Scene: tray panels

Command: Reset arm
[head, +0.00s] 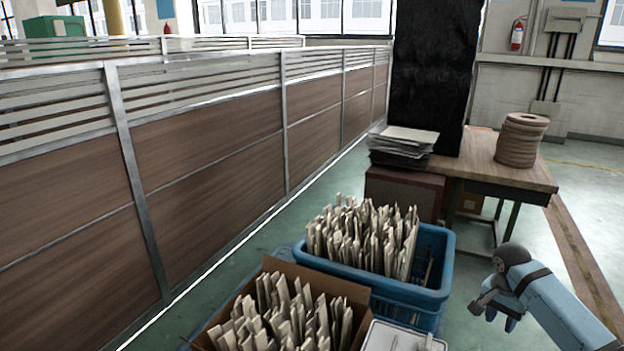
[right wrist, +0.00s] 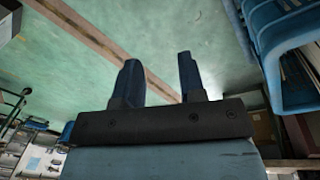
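My right gripper (head: 496,306) is at the lower right of the head view, to the right of the blue crate and apart from it. In the right wrist view its two dark fingers (right wrist: 158,82) stand apart with only green floor and a brown floor stripe behind them. It is open and empty. My left arm and gripper do not show in either view.
A blue crate (head: 432,296) full of upright pale panels (head: 362,236) stands at centre. A cardboard box (head: 318,284) with similar panels is in front, beside a white tray (head: 395,338). A wooden table (head: 478,170) stands behind. Partitions (head: 205,165) line the left. Floor right is clear.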

